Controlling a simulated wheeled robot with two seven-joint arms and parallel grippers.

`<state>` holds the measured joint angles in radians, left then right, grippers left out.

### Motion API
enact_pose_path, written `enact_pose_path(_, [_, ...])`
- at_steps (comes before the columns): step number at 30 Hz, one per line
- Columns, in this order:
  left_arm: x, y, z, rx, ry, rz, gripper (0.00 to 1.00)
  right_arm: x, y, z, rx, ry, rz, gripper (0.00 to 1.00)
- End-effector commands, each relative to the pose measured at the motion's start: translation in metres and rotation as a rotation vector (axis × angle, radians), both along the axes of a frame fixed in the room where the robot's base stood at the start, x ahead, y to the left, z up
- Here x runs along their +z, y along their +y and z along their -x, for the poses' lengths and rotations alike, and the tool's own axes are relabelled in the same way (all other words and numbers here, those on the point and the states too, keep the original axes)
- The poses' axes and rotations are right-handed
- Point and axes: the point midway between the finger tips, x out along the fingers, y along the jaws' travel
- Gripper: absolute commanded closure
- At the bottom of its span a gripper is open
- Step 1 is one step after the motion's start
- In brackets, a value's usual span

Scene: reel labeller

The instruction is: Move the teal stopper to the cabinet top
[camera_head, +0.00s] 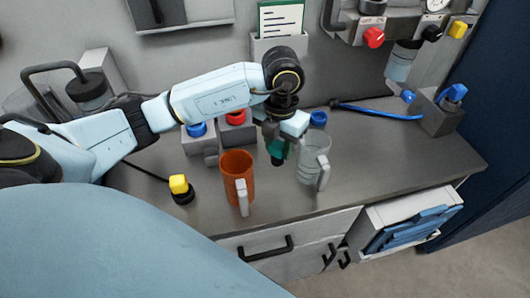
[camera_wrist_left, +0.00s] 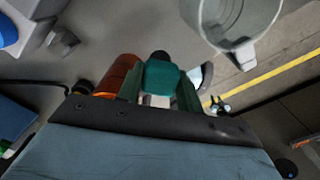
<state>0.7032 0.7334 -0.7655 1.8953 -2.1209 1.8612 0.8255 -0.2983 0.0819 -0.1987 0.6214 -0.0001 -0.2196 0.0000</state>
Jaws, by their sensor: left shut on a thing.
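The teal stopper (camera_head: 277,152) with a dark tip is held between the fingers of my left gripper (camera_head: 275,140). It also shows in the left wrist view (camera_wrist_left: 160,78), between the two fingers. In the head view it hangs over the cabinet top (camera_head: 285,192), between the orange mug and the clear mug. I cannot tell whether its tip touches the surface. My right gripper is in neither view.
An orange mug (camera_head: 237,172) stands left of the stopper and a clear mug (camera_head: 313,158) right of it, both close. A yellow-capped item (camera_head: 180,187) stands at the left. Blue and red knobbed blocks stand behind. The front right of the top is clear. A drawer (camera_head: 412,215) is open below.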

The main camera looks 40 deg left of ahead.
Motion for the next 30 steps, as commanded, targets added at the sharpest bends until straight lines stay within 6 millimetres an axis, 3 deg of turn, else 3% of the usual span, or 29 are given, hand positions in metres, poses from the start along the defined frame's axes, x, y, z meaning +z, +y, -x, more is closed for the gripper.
enact_pose_path(4, [-0.009, 0.002, 0.001, 0.073, 0.003, -0.001, 0.92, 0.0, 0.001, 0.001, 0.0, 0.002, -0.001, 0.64])
enact_pose_path(12, [-0.056, 0.001, 0.001, 0.077, 0.003, -0.001, 0.92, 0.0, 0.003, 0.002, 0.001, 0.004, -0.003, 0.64])
enact_pose_path(19, [-0.075, 0.002, 0.001, 0.076, 0.002, -0.001, 0.92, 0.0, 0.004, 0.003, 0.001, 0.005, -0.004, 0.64])
enact_pose_path(24, [-0.099, 0.001, 0.001, 0.076, 0.003, -0.001, 0.92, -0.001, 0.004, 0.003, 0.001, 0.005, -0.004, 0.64])
enact_pose_path(30, [-0.101, 0.002, 0.0, 0.075, -0.001, -0.001, 0.92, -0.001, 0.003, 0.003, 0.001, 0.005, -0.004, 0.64])
